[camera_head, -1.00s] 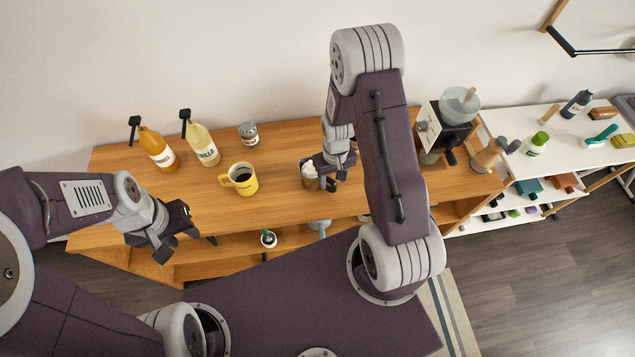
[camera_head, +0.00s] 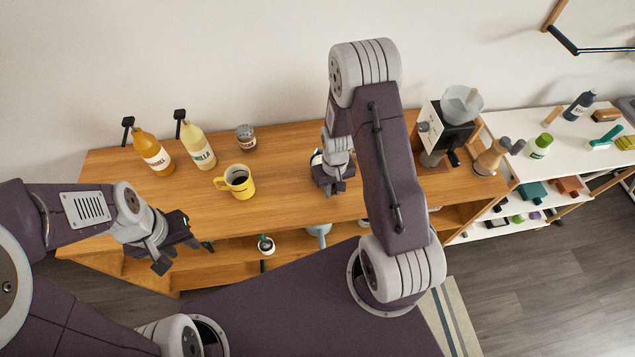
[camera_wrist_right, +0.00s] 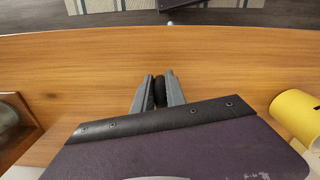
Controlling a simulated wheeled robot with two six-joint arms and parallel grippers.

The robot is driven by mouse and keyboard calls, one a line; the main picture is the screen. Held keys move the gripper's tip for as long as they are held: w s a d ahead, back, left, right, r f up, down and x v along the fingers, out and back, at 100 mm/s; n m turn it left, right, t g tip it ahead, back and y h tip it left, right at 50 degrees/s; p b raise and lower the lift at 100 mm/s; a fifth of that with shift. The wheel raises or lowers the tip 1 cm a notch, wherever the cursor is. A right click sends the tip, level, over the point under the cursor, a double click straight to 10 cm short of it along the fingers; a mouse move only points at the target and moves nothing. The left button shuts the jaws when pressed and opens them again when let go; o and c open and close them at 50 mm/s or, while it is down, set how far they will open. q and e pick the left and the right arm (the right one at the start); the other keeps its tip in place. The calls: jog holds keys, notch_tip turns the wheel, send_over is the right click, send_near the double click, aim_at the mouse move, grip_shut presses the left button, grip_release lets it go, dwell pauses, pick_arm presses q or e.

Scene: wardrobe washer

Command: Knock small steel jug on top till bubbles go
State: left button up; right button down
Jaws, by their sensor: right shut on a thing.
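The small steel jug (camera_head: 316,158) shows only as a pale rim and a sliver of side behind my right gripper in the head view; most of it is hidden. My right gripper (camera_head: 336,188) is over the middle-right of the wooden top. In the right wrist view its fingers (camera_wrist_right: 159,92) are closed on a black, handle-like piece, and the jug's body is not clearly seen. I cannot tell whether the jug touches the top. My left gripper (camera_head: 183,256) is open and empty, in front of the counter's left part.
The wooden counter (camera_head: 285,185) holds a yellow mug (camera_head: 241,187), an amber bottle (camera_head: 154,155), a pale bottle (camera_head: 198,148) and a small jar (camera_head: 246,138). A coffee grinder (camera_head: 447,130) stands at the right. The counter is clear between mug and right gripper.

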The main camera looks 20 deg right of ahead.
jog(key=shift+r+p, duration=2.6)
jog(key=shift+r, duration=0.5)
jog(key=shift+f, duration=0.1)
jog(key=c, duration=2)
grip_release()
grip_shut()
jog(key=shift+w+a+r, duration=0.15)
jog(key=shift+a+r, duration=0.1)
jog(key=shift+r, duration=0.05)
jog(key=w+a+r+m+p, duration=0.2)
jog(key=a+r+p, duration=0.1)
jog(key=a, duration=0.1)
jog(key=shift+w+a+r, duration=0.15)
jog(key=shift+a+r, duration=0.05)
jog(key=shift+a, duration=0.15)
